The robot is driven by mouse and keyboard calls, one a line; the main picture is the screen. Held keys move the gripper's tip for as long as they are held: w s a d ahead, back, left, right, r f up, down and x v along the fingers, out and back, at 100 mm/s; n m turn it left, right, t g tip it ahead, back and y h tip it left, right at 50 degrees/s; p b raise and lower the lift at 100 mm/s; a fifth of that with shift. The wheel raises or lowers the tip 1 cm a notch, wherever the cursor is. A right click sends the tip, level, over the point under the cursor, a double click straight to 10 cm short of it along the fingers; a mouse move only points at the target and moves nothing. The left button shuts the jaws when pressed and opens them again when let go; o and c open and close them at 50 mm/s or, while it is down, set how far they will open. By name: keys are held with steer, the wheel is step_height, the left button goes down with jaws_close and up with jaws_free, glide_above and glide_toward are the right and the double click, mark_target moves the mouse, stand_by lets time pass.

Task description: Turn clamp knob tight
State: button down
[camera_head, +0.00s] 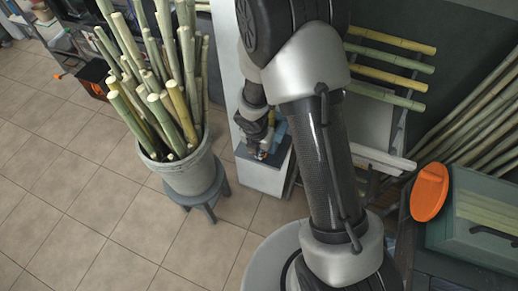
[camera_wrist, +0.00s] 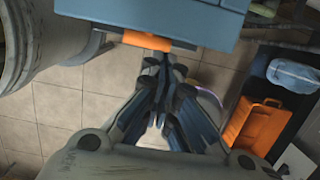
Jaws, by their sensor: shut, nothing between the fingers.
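In the wrist view, a blue block (camera_wrist: 200,18) fills the top of the picture, with an orange part (camera_wrist: 147,41) at its lower edge. I cannot tell whether this orange part is the clamp knob; no other knob shows clearly. My gripper (camera_wrist: 163,62) points up toward the orange part with its fingers together and nothing between them. The fingertips are close below it; I cannot tell whether they touch. In the head view, my gripper (camera_head: 266,143) is small and dark above a light grey pedestal (camera_head: 263,176), and my arm hides much of the area to its right.
In the head view, a grey bucket (camera_head: 190,178) of cane stalks stands on a blue stool (camera_head: 205,200) left of the pedestal. A rack of cane (camera_head: 388,75) and a green crate (camera_head: 480,235) are at right. The tiled floor at left is open.

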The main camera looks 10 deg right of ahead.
steer(key=shift+w+d+f+b, duration=0.2)
steer(key=shift+f+b, duration=0.4)
steer(key=shift+f, duration=0.45)
steer(key=shift+w+d+f+b, duration=0.15)
steer(key=shift+f+b, duration=0.4)
steer(key=shift+f, duration=0.45)
steer(key=shift+p, duration=0.3)
